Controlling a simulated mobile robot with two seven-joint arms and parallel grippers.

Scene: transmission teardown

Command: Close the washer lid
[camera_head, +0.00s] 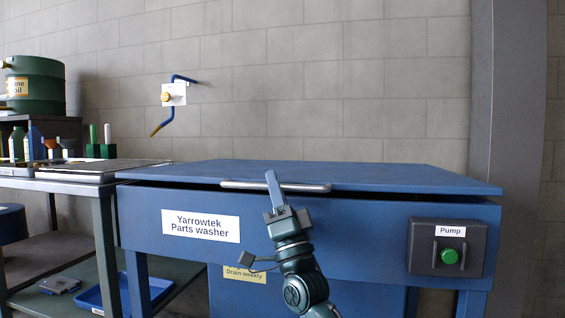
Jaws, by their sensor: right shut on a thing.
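The blue washer lid (390,176) lies almost flat on top of the parts washer (330,222). A thin dark gap shows under its front edge. A silver bar handle (310,187) runs along the lid's front edge. My right gripper (272,180) comes up from below in front of the washer. It is shut on the lid's handle, near the middle of the bar. The gripper's fingers hide part of the bar. My left gripper is not in view.
A pump box (447,246) with a green button sits on the washer's right front. A workbench (70,186) with bottles stands close at left, with a green oil drum (35,85) behind.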

